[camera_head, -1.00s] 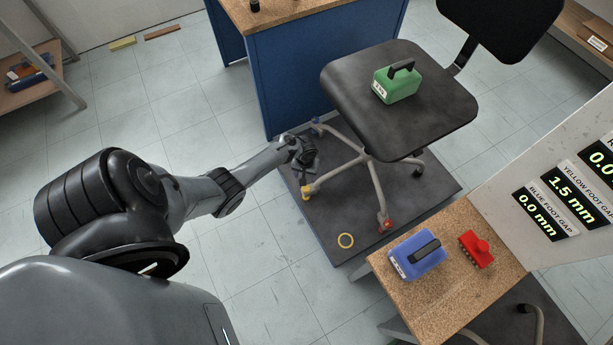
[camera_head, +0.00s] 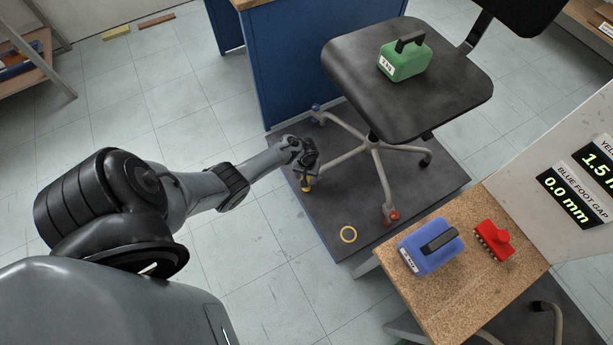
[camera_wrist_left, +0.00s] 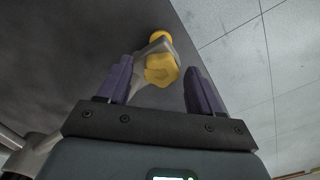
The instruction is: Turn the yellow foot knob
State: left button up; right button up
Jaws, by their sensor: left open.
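The yellow foot knob (camera_wrist_left: 161,69) shows in the left wrist view, lobed, on the end of a grey chair leg. A second yellow piece, the foot (camera_wrist_left: 160,36), shows just beyond it. My left gripper (camera_wrist_left: 162,90) is open, with one dark finger on each side of the knob and gaps between. In the head view the gripper (camera_head: 304,160) is at the left leg of the chair (camera_head: 385,75), and the yellow foot (camera_head: 307,185) shows just below it. The knob is hidden there by the gripper. My right gripper is not in view.
A cork-topped table (camera_head: 450,290) holds a blue weight (camera_head: 430,246) and a red brush-like block (camera_head: 493,240). A board reads blue foot gap 0.0 mm.

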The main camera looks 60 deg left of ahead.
pick_arm(q)
jog(key=shift+a, duration=0.1)
jog(key=c, duration=1)
jog(key=shift+c, duration=0.2)
jog(key=shift+m, duration=0.4)
